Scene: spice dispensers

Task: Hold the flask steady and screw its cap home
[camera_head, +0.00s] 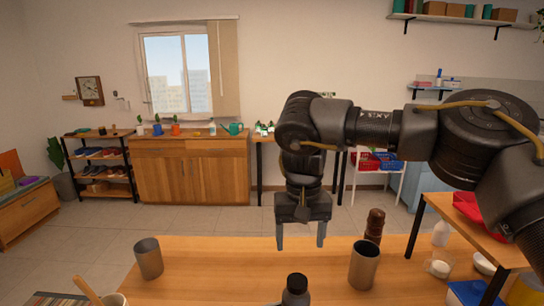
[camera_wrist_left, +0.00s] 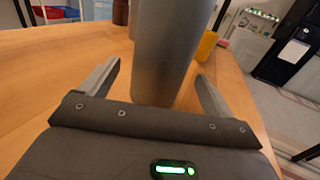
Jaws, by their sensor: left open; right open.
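The flask (camera_head: 295,298) stands upright at the near edge of the table in the head view, with a dark cap (camera_head: 297,282) on top. How far the cap is screwed down cannot be told. The flask's grey body (camera_wrist_left: 166,50) fills the middle of the left wrist view, its top out of frame. My left gripper (camera_wrist_left: 160,82) is open, with its fingers on either side of the flask body and gaps visible. My right gripper (camera_head: 301,246) points down, open and empty, beyond and above the cap in the head view.
A grey tumbler (camera_head: 364,266) and a brown mill (camera_head: 374,226) stand to the right of the flask. Another grey cup (camera_head: 148,259) stands at left, above a holder with a wooden handle (camera_head: 88,291). The table (camera_head: 220,262) is clear between the left cup and the flask.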

